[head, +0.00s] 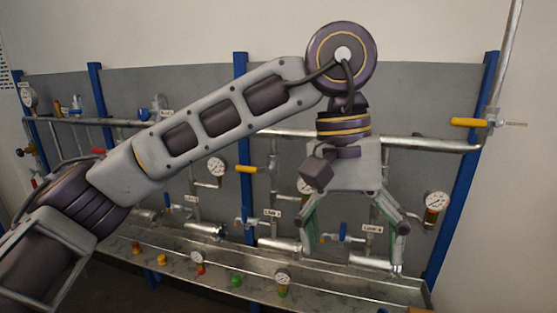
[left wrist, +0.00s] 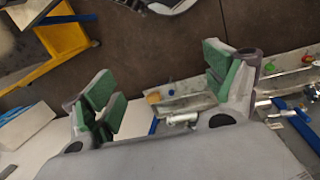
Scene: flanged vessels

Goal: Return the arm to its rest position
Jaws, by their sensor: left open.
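My left arm (head: 215,115) comes in from the left, raised and bent down at the wrist. My left gripper (head: 354,250) hangs downward in front of the pipe panel, its two fingers spread apart with nothing between them. The left wrist view also shows my left gripper (left wrist: 163,88) open, with green pads on both fingers. Whether its fingers touch anything behind them cannot be told. My right gripper is not in view.
A grey panel (head: 130,85) on blue posts (head: 240,100) carries pipes, valves and gauges (head: 437,202). A metal tray (head: 330,280) with several gauges and small coloured fittings runs below. A yellow-handled valve (head: 468,122) is at right. A yellow frame (left wrist: 50,60) shows in the wrist view.

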